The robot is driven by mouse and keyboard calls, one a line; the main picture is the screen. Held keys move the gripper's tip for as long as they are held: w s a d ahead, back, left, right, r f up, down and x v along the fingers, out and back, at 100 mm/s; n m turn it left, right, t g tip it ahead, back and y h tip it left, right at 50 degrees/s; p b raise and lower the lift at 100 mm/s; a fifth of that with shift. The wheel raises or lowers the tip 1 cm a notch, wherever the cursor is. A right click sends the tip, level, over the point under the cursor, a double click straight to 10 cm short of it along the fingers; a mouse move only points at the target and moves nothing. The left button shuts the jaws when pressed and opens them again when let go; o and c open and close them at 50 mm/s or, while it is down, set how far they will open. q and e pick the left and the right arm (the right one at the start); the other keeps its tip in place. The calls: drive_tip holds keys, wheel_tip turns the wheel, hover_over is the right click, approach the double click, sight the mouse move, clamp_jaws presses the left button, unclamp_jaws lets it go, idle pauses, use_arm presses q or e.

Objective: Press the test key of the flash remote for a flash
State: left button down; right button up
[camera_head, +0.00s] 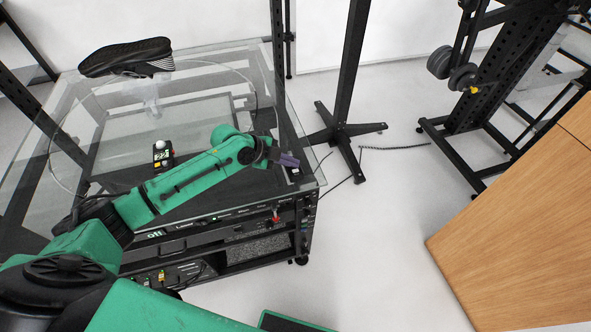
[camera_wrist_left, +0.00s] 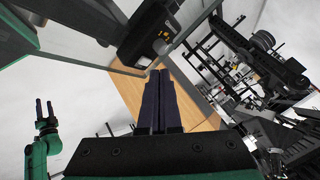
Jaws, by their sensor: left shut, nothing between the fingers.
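A small black device with a pale patch (camera_head: 294,171), which looks like the flash remote, lies at the right front corner of the glass top. In the left wrist view a black box with a yellow and a pale key (camera_wrist_left: 139,38) shows beyond my fingertips; it may be the same remote. My left gripper (camera_head: 290,161) is shut and empty, its dark purple fingers just above the corner device. The fingers (camera_wrist_left: 159,75) lie side by side in the left wrist view. I cannot tell whether they touch a key.
A black shoe (camera_head: 127,58) is at the back left. A black stand (camera_head: 345,135) rises right of the table.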

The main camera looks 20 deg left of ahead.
use_arm(q)
drive_tip(key=shift+f, duration=0.1)
idle(0.3)
drive_tip(key=shift+f+b, duration=0.3)
drive_tip(key=shift+b, duration=0.1)
drive_tip(key=shift+f+b, duration=0.35)
drive_tip(key=shift+f, duration=0.05)
idle(0.4)
idle(0.3)
drive_tip(key=shift+r+p, duration=0.65)
drive_tip(key=shift+r, duration=0.15)
wheel_tip(320, 180, up, 5)
drive_tip(key=p, duration=0.4)
drive_tip(key=shift+r, duration=0.1)
